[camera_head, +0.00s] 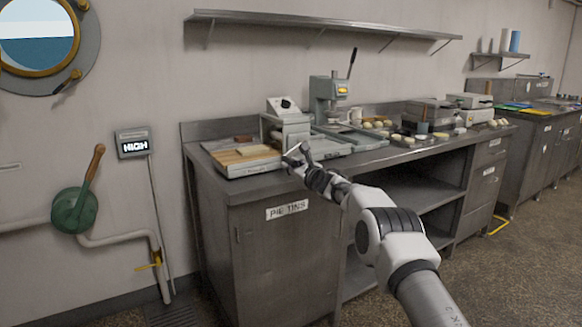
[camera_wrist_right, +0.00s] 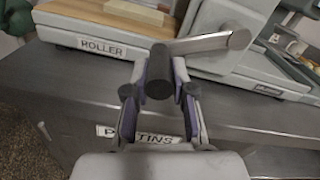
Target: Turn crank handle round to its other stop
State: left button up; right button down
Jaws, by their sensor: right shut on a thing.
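The crank handle (camera_wrist_right: 207,45) shows in the right wrist view as a flat metal arm with a dark round grip (camera_wrist_right: 158,78) at its left end. Its other end meets the side of the pale grey roller machine (camera_head: 289,130). The arm points left and slightly down in that view. My right gripper (camera_wrist_right: 160,82) has its two fingers on either side of the dark grip and is shut on it. In the head view my right gripper (camera_head: 300,157) is at the machine's front, where it partly hides the crank. My left gripper is not in view.
A wooden board (camera_head: 243,155) lies on the machine's left bed, above a ROLLER label (camera_wrist_right: 101,48). The steel counter (camera_head: 240,190) carries a press (camera_head: 327,95) and several dough pieces further right. A green wall lever (camera_head: 75,208) is at the left. Floor in front is clear.

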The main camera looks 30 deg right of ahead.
jog(key=shift+d+r, duration=0.1)
jog(key=shift+d, duration=0.05)
jog(key=c, duration=1)
grip_release()
jog(key=shift+d, duration=0.1)
jog(key=shift+r, duration=0.45)
notch_tip(320, 180, up, 9)
jog(key=shift+f, duration=0.15)
